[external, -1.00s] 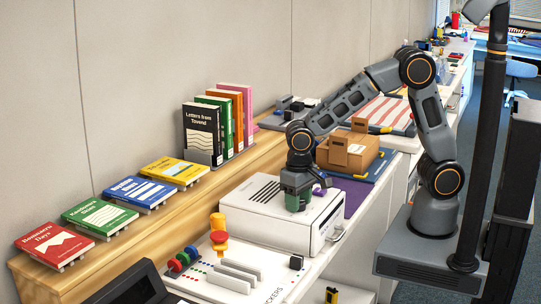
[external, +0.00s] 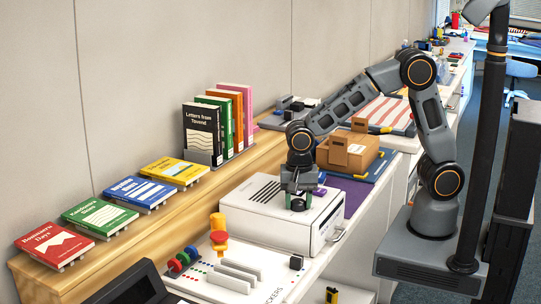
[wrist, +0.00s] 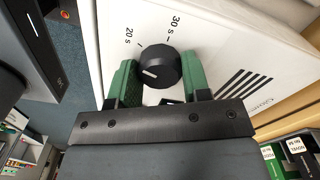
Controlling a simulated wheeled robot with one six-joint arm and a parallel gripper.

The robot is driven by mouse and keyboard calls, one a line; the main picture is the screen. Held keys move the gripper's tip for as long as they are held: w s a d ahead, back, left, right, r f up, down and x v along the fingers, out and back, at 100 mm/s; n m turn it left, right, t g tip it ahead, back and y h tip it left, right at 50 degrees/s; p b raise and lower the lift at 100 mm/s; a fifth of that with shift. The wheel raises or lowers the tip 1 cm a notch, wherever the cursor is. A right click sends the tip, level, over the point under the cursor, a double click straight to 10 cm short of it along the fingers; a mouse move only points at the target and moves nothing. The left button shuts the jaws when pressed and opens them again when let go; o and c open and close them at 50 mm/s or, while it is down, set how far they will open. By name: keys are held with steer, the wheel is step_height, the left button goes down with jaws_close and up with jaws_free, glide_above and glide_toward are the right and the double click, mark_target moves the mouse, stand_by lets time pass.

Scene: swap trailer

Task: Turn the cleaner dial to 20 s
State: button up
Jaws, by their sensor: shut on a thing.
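The cleaner (external: 262,214) is a white box with dark vent slots on the counter in the external view. Its black round dial (wrist: 158,66) shows in the wrist view, with a "20 s" label (wrist: 133,36) at its upper left and a "30 s" label (wrist: 173,28) above it. A short white mark on the dial lies on its lower left side, away from the 20 s tick. My gripper (external: 298,203), with green fingers, points down at the cleaner's top. It is shut on the dial, one finger on each side.
A cardboard box (external: 347,154) stands behind the cleaner. Books (external: 203,130) stand on the wooden ledge to the left.

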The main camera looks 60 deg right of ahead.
mark_target(298, 201)
steer(key=shift+m, duration=1.1)
steer(key=o, duration=0.9)
step_height(298, 201, up, 14)
steer(key=shift+f, duration=0.1)
stand_by(0.4)
